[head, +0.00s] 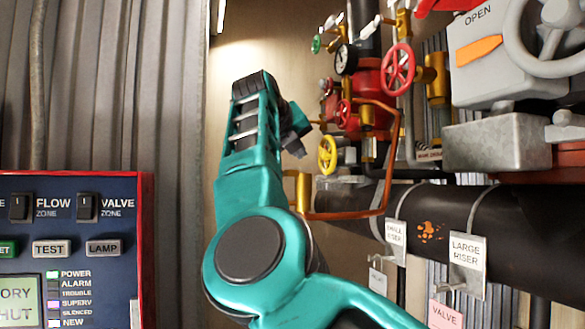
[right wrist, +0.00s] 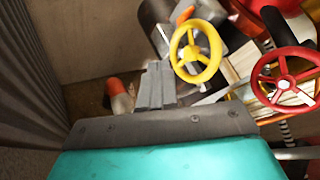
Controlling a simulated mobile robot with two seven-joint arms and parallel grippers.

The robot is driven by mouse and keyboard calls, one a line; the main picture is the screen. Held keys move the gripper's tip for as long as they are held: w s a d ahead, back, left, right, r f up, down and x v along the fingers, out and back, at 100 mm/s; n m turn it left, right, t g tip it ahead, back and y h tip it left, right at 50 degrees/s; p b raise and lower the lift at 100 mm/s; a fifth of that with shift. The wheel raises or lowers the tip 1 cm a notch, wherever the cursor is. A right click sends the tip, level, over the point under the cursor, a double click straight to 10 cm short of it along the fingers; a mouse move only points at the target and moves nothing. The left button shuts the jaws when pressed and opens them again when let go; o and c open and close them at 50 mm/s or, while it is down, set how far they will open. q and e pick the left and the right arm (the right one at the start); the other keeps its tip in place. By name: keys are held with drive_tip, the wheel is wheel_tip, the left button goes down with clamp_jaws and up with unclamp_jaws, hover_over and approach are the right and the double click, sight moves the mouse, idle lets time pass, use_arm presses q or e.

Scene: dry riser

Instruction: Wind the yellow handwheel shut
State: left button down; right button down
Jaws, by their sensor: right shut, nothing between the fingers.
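The yellow handwheel (head: 327,155) is a small spoked wheel on the pipework at the middle of the head view. It also shows in the right wrist view (right wrist: 191,53), above and right of my fingers, with its whole rim visible. My right gripper (head: 298,139) is shut with nothing held, just left of the wheel in the head view. In the right wrist view its grey fingers (right wrist: 155,86) lie together at the wheel's lower left. Whether they touch the rim I cannot tell. My left gripper is out of view.
A larger red handwheel (head: 398,70) is above right of the yellow one, and a small red handwheel (head: 344,113) just above it. A copper-coloured pipe (head: 395,160) and black riser pipe (head: 440,215) run close by. A control panel (head: 75,240) stands at left.

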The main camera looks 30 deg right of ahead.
drive_tip(key=s+d+f+n+t+y+b, duration=0.1)
drive_tip(key=d+f+n+t+b, duration=0.3)
drive_tip(key=n, duration=0.8)
drive_tip(key=w+d+r+g+p, duration=0.1)
drive_tip(key=w+r+g+p, duration=0.15)
drive_tip(key=r+p, duration=0.6)
drive_tip(key=f+b, duration=0.2)
drive_tip(key=s+f+b, duration=0.1)
drive_tip(key=f+b, duration=0.2)
drive_tip(key=s+f+b, duration=0.1)
drive_tip(key=f+b, duration=0.1)
drive_tip(key=b, duration=0.1)
drive_tip(key=shift+f, duration=0.2)
drive_tip(key=shift+d, duration=0.1)
